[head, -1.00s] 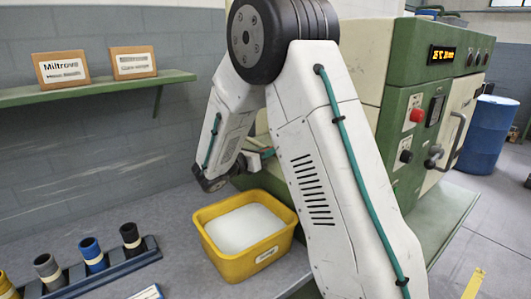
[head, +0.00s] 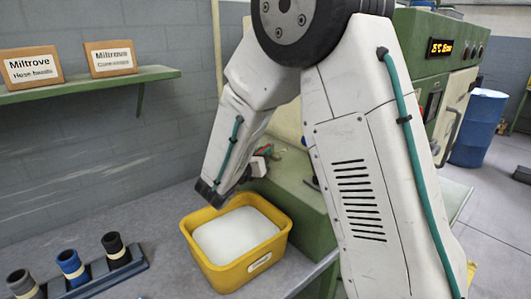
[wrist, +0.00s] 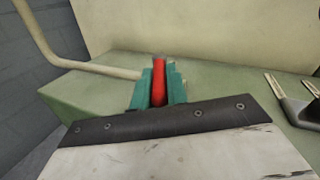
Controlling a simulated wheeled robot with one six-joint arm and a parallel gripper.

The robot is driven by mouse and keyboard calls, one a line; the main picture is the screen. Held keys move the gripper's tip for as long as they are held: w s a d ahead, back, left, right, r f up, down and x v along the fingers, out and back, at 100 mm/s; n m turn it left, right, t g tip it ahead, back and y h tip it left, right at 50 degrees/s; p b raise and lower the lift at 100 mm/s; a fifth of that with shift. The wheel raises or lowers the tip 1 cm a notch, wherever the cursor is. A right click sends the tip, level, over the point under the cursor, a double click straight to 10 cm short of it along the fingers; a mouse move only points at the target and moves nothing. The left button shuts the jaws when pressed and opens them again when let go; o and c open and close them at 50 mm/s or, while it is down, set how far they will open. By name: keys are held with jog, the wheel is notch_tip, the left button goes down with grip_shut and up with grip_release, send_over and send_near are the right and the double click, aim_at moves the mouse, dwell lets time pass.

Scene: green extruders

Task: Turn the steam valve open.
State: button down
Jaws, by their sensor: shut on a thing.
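The steam valve shows as an upright red handle (wrist: 159,82) in the wrist view, in front of a cream pipe. My gripper (wrist: 158,93) has its teal fingers on both sides of this handle and is shut on it. In the head view my gripper (head: 262,155) is small, beside the green machine body behind the yellow bin, with a bit of red by it. The valve's body and the lower end of the handle are hidden by the fingers and wrist. How far the valve is turned cannot be told.
A yellow bin (head: 272,257) of white material stands on the bench below my forearm. A cream pipe (wrist: 58,57) bends down at the left of the wrist view. A grey forked part (wrist: 290,103) lies to the right. A shelf (head: 92,86) with labelled boxes is on the wall.

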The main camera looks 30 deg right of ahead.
jog(key=c, duration=1.4)
grip_release()
jog(key=v, duration=0.8)
jog(key=shift+d, duration=0.1)
